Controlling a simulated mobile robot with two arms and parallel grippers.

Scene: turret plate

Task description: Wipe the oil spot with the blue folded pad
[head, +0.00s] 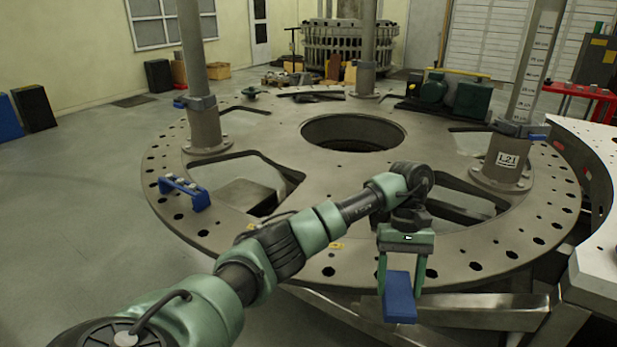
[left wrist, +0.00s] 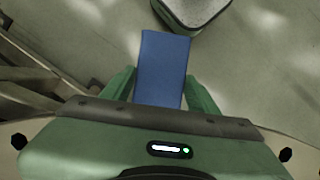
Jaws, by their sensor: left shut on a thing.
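The blue folded pad (head: 399,303) is between the two green fingers of my left gripper (head: 401,284). The gripper is shut on it and points down, at the near rim of the turret plate (head: 340,262). The pad hangs below the fingers in the head view, apparently over or just outside the plate's near edge. In the left wrist view the pad (left wrist: 163,65) sticks out past the fingers, with grey floor behind it. I cannot make out an oil spot in either view. My right gripper is not in view.
Posts rise from the plate, one at left (head: 204,115) and one at right (head: 505,150). A blue bracket (head: 185,192) stands on the left rim. The plate has a round central opening (head: 353,133) and several cut-outs. A pale curved table (head: 600,260) is at right.

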